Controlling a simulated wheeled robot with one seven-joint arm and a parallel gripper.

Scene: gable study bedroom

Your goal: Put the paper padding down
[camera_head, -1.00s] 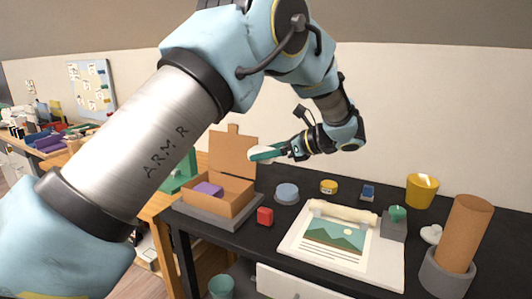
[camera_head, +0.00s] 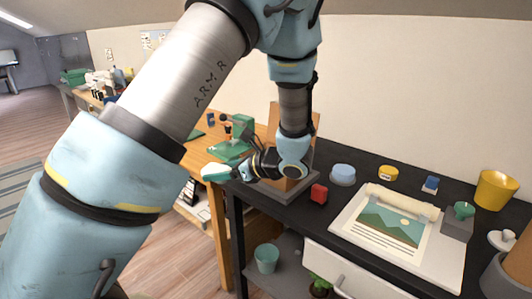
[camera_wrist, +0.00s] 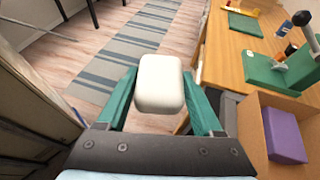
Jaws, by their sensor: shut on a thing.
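The paper padding is a white rounded block (camera_wrist: 160,83) in the wrist view. My gripper (camera_wrist: 160,100) has its green fingers shut on it, one on each side. In the head view my gripper (camera_head: 218,172) is at the left end of the black desk, pointing left, and the padding is only a small pale patch at its tip. In the wrist view the padding shows above the striped rug and wood floor, with the cardboard box (camera_wrist: 252,135) to its right. A purple block (camera_wrist: 285,136) sits in that box. In the head view my arm hides most of the box.
The black desk (camera_head: 305,222) holds a red block (camera_head: 319,194), a printed picture (camera_head: 395,228), a yellow cup (camera_head: 496,189) and small tins. A wooden table (camera_head: 205,155) with a green stand (camera_head: 236,140) is behind left. A green bin (camera_head: 267,259) is below. Open floor lies left.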

